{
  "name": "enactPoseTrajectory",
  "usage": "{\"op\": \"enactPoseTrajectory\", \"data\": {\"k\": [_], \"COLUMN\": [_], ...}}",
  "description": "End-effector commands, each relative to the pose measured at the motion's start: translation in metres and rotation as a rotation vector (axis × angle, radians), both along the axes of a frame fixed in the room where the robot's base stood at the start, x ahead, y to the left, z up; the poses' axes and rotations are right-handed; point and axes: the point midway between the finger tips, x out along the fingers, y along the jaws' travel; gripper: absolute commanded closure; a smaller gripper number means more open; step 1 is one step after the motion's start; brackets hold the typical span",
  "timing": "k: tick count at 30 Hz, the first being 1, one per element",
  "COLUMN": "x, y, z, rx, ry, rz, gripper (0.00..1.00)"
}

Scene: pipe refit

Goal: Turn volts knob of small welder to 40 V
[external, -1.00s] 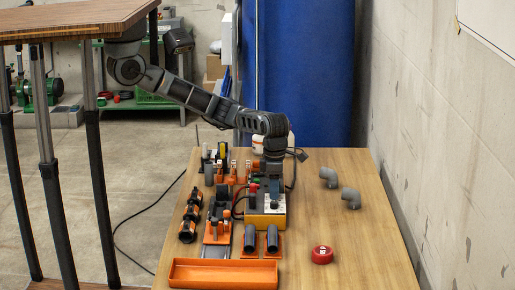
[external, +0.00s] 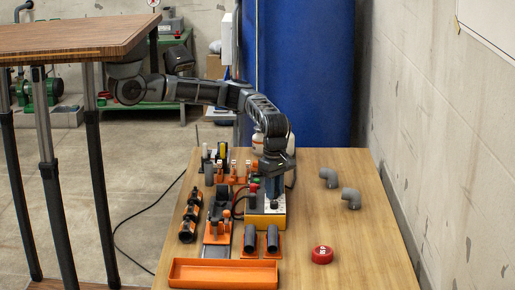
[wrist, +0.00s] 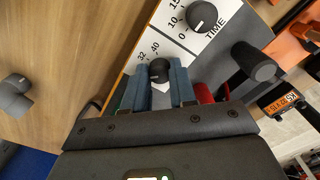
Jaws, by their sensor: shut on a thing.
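The small welder (external: 265,220) is an orange-and-white box on the wooden bench, under my gripper (external: 272,190). In the wrist view its white panel (wrist: 143,62) carries a black time knob (wrist: 202,16) and a black volts knob (wrist: 159,70). The marks 32 and 40 show beside the volts knob. My gripper (wrist: 160,80) has its two blue-grey fingers on either side of the volts knob and is shut on it. A light line shows on the knob's top, but its exact setting is too small to tell. The fingers hide the rest of the volts scale.
An orange tray (external: 223,274) lies at the bench's front, with dark pipes in orange holders (external: 261,240) behind it.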

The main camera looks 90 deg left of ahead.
Motion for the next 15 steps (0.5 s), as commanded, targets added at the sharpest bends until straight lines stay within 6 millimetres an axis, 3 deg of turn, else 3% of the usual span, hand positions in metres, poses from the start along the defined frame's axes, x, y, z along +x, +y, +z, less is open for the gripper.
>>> {"op": "enactPoseTrajectory", "data": {"k": [15], "x": [0.0006], "y": [0.0008], "z": [-0.003], "rx": [0.002], "ry": [-0.001], "rz": [-0.49], "gripper": [1.0]}}
